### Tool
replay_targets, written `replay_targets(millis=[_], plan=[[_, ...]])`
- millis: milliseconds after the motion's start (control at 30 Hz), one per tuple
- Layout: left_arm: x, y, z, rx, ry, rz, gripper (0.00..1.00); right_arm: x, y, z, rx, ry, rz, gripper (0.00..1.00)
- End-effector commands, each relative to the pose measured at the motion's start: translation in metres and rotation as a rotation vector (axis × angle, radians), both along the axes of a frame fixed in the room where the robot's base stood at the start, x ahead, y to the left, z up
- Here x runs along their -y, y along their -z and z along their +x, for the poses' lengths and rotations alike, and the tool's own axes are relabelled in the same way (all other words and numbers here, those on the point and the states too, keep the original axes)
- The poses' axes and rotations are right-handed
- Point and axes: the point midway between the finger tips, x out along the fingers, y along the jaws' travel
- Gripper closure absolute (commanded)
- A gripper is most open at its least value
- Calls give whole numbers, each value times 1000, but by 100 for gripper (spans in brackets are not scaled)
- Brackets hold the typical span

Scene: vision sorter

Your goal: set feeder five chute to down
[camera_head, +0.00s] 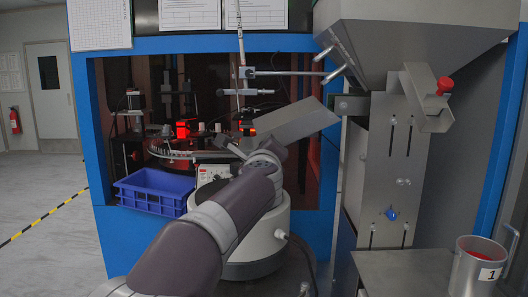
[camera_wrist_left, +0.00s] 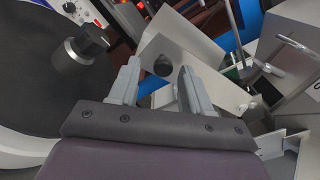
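A sloping grey metal chute (camera_head: 292,122) runs down to the left from below the hopper, toward the sorter's turntable (camera_head: 180,147). No label marking it as feeder five is readable. My left arm comes in from the lower left, and its wrist end covers part of the area below the chute. In the left wrist view my left gripper (camera_wrist_left: 158,76) is open, with two grey fingers apart. A grey angled metal plate (camera_wrist_left: 190,48) with a dark round spot shows beyond and between the fingers; contact cannot be told. My right gripper is not in view.
A round feeder base (camera_head: 262,245) sits below my arm. A blue crate (camera_head: 153,197) is left, a metal bucket (camera_head: 476,270) lower right.

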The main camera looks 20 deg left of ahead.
Motion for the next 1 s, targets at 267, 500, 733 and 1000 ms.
replay_targets(millis=[267,500,733,1000], plan=[[11,1,-38,6,3,0,52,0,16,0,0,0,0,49],[29,2,-98,2,4,1,52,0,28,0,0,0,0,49],[35,1,-122,-1,0,0,52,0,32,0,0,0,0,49],[35,0,-122,-1,-1,0,52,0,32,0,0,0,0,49]])
